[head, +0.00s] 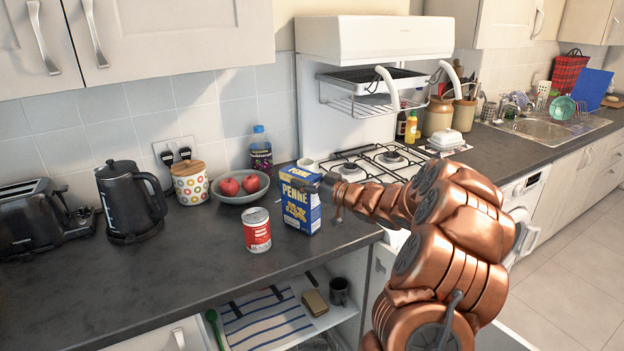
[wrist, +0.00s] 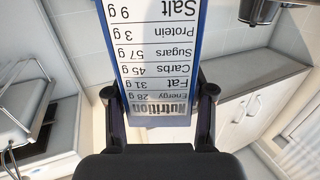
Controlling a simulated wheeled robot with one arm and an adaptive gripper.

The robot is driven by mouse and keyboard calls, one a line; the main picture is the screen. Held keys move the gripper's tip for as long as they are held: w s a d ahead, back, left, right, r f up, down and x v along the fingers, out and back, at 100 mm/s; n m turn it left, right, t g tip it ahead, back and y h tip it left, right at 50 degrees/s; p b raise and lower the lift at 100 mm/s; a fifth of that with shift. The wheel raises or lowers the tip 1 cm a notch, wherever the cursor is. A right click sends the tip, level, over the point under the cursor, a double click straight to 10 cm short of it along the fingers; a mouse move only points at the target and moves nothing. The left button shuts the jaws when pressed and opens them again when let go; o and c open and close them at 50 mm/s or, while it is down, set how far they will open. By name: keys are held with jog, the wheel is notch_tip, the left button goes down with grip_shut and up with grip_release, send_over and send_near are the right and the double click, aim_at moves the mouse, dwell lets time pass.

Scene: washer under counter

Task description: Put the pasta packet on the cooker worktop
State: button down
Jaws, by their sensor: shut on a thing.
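The pasta packet (head: 297,205) is a blue and yellow box marked PENNE, upright at the front right of the dark counter beside the cooker. My gripper (head: 322,190) is shut on it from the right, with the fingertips partly hidden. In the wrist view the packet's white nutrition panel (wrist: 155,50) fills the space between the two fingers of my gripper (wrist: 158,98). I cannot tell whether the packet's base touches the counter. The white cooker with its gas hob (head: 392,158) is just behind and right of the packet; my arm hides part of its front.
A red and white can (head: 257,230) stands close left of the packet. Behind are a fruit bowl (head: 241,187), a bottle (head: 260,150) and a white mug (head: 306,164). A kettle (head: 130,203) is farther left. A grill rack (head: 372,90) overhangs the hob.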

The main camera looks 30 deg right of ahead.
jog(key=shift+f, duration=0.15)
jog(key=shift+c, duration=2)
grip_release()
jog(key=shift+r, duration=0.25)
jog(key=shift+s+f, duration=0.1)
jog(key=shift+s, duration=0.15)
jog(key=b+v, duration=0.2)
jog(key=v, duration=0.9)
jog(key=shift+s, duration=0.2)
jog(key=shift+s+d, duration=0.1)
jog(key=shift+d, duration=0.05)
